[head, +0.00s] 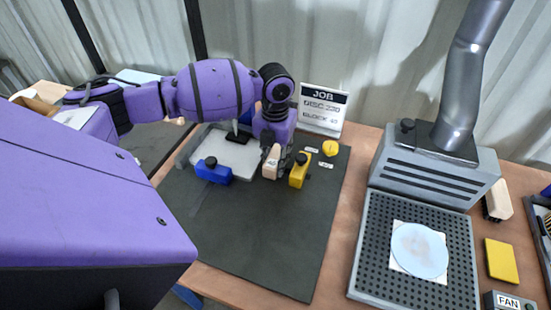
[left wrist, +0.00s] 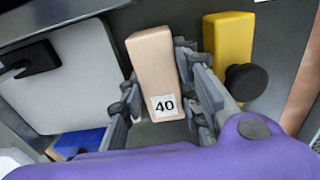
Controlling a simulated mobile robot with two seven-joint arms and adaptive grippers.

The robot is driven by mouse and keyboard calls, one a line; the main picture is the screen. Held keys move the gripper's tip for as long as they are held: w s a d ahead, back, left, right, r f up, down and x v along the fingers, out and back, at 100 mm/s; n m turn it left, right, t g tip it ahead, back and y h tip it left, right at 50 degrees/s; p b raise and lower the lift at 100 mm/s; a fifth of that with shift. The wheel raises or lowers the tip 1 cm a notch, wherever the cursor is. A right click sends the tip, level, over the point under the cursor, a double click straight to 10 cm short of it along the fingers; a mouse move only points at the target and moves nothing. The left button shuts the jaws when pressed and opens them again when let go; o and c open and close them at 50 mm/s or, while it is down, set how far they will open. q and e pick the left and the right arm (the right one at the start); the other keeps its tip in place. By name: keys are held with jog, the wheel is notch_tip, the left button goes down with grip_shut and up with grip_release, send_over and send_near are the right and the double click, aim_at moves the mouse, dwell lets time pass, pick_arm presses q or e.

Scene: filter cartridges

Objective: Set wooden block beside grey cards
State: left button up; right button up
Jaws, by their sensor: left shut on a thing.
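My left gripper (head: 269,157) is over the dark mat and is shut on a pale wooden block (head: 272,163). In the left wrist view the block (left wrist: 154,65) lies between the two grey fingers (left wrist: 166,95), with a white "40" label on its near end. I cannot tell whether the block touches the mat. I see nothing that I can surely call grey cards. My right gripper is not in view.
A yellow block (head: 299,171) with a black knob stands just right of the held block. A blue block (head: 213,171) is to the left, by a pale tray (head: 205,147). A job sign (head: 322,109) stands behind. The mat's front (head: 265,235) is clear.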

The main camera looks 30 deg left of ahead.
aim_at(275, 157)
pick_arm(q)
jog(key=shift+f, duration=0.2)
jog(key=shift+f, duration=0.1)
jog(key=shift+f, duration=0.15)
jog(key=o, duration=0.9)
notch_tip(275, 157, up, 12)
jog(key=shift+r, duration=0.25)
